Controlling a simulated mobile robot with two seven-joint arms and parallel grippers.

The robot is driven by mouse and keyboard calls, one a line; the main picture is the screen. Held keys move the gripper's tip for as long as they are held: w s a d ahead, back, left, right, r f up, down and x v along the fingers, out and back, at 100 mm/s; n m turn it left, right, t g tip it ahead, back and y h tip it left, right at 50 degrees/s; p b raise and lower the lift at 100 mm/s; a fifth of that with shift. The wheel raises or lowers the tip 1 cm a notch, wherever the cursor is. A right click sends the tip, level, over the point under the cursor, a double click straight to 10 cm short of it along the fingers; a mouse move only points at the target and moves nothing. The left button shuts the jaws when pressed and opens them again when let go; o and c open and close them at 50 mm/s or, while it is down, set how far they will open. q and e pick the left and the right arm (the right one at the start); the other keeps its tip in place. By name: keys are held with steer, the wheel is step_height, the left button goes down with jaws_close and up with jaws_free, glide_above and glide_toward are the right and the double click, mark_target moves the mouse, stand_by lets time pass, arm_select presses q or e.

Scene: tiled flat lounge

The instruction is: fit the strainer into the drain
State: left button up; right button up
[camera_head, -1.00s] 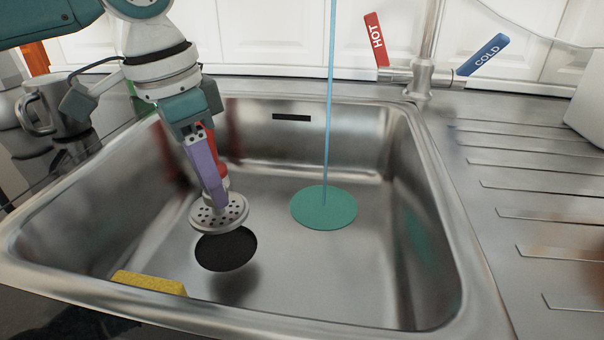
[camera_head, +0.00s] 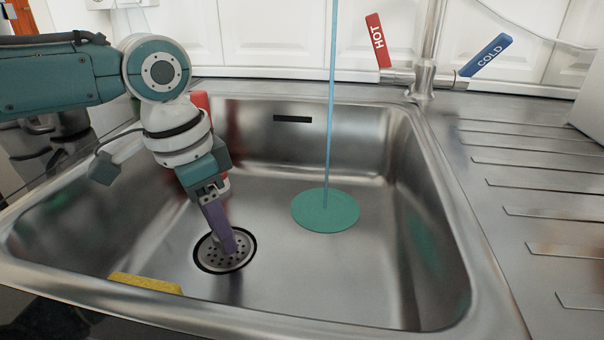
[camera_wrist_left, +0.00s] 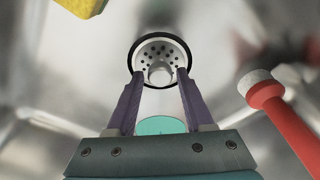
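The strainer (camera_head: 224,256), a round metal disc with holes and a pale knob, sits at the drain (camera_head: 199,263) on the sink floor. A dark ring shows around it. In the left wrist view the strainer (camera_wrist_left: 150,51) looks roughly centred inside the dark drain rim (camera_wrist_left: 188,49). My left gripper (camera_head: 231,250) reaches down to the strainer, its purple fingers at the knob. In the left wrist view the fingers (camera_wrist_left: 160,76) stand apart on either side of the knob (camera_wrist_left: 160,75), with a narrow gap visible. My right gripper is not in view.
A yellow sponge (camera_head: 146,284) lies at the sink's near left. A blue stream (camera_head: 330,100) meets a teal disc (camera_head: 325,211) right of the drain. A red-handled tool (camera_wrist_left: 285,115) is close beside my left gripper. The sink wall (camera_head: 440,200) bounds the right.

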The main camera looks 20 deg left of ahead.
mark_target(214, 253)
arm_select(q)
steer(key=shift+o, duration=0.9)
steer(key=shift+f, duration=0.1)
steer(key=shift+f+b, duration=0.25)
steer(key=shift+b, duration=0.45)
step_height(214, 253, up, 10)
steer(key=s+p, duration=0.1)
steer(key=p, duration=0.3)
steer(key=shift+a+r, duration=0.15)
steer(key=shift+a, duration=0.25)
steer(key=shift+s, duration=0.1)
